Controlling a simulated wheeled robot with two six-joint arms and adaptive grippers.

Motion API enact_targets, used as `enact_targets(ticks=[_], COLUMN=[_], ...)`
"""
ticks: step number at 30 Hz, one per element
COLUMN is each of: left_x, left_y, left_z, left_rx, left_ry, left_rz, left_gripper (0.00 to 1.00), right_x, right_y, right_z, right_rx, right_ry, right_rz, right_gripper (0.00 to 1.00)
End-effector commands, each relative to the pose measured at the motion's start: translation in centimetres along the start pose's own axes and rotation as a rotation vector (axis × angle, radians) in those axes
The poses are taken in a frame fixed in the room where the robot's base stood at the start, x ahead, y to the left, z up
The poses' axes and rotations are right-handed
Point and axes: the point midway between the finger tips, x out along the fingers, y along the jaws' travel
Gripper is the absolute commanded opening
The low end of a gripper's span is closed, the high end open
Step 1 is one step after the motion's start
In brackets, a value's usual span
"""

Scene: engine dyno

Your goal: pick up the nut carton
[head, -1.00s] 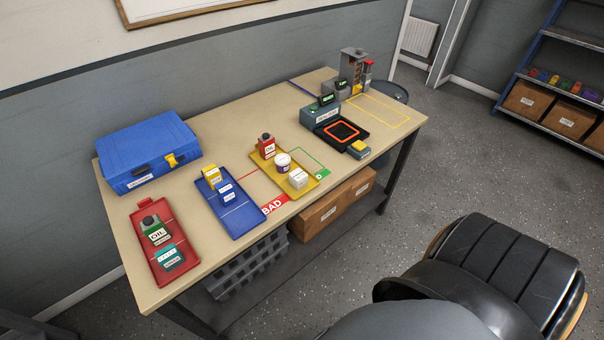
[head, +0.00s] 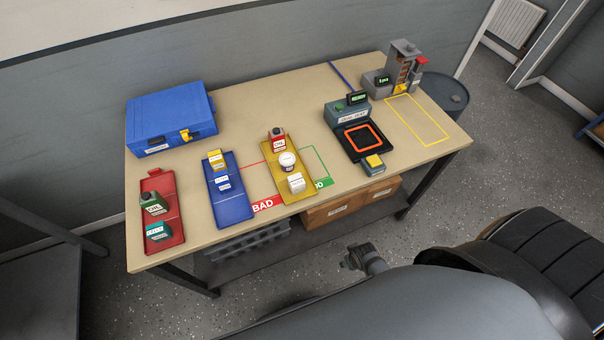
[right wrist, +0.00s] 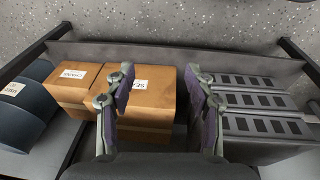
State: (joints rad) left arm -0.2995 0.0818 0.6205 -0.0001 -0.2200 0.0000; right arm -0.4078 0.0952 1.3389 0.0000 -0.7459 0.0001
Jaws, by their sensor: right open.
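Small labelled cartons stand on the table, and I cannot read which is the nut carton. A white carton (head: 296,183) is at the front of the yellow tray (head: 299,198). A yellow-and-white carton (head: 216,159) and a white-and-blue carton (head: 222,183) are on the blue tray (head: 233,209). A teal-and-white carton (head: 158,232) lies on the red tray (head: 160,183). My right gripper (head: 354,260) is off the table's front edge, apart from all cartons. In the right wrist view (right wrist: 160,95) its fingers are open and empty. My left gripper is not in view.
A scale (head: 360,138) stands right, a blue case (head: 170,120) back left. Brown boxes (right wrist: 147,97) sit on the lower shelf.

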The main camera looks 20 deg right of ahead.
Motion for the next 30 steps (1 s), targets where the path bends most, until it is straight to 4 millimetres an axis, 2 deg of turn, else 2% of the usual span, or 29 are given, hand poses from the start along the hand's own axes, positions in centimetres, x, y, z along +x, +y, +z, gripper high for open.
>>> enact_targets(ticks=[1,8,14,21,22,25,30], left_x=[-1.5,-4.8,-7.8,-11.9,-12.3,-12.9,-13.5], left_y=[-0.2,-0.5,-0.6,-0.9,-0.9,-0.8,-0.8], left_z=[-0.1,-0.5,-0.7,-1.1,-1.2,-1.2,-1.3], left_rx=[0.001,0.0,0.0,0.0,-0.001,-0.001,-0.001], left_ry=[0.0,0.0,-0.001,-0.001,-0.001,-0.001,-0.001], left_rz=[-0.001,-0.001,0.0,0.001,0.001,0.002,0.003], left_gripper=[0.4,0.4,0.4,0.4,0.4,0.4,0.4], right_x=[-2.6,-11.6,-20.4,-31.3,-32.2,-33.1,-32.6], right_y=[0.2,0.5,0.7,0.7,0.7,0.4,-0.5], right_z=[-1.5,-6.8,-10.7,-15.4,-16.0,-17.6,-20.6], right_rx=[-0.001,0.002,0.033,0.212,0.262,0.421,0.697], right_ry=[0.011,0.04,0.063,0.071,0.065,0.041,-0.009], right_rz=[0.001,0.002,0.003,-0.004,-0.005,-0.009,-0.013], right_gripper=[0.55,0.55,0.55,0.55,0.55,0.55,0.55])
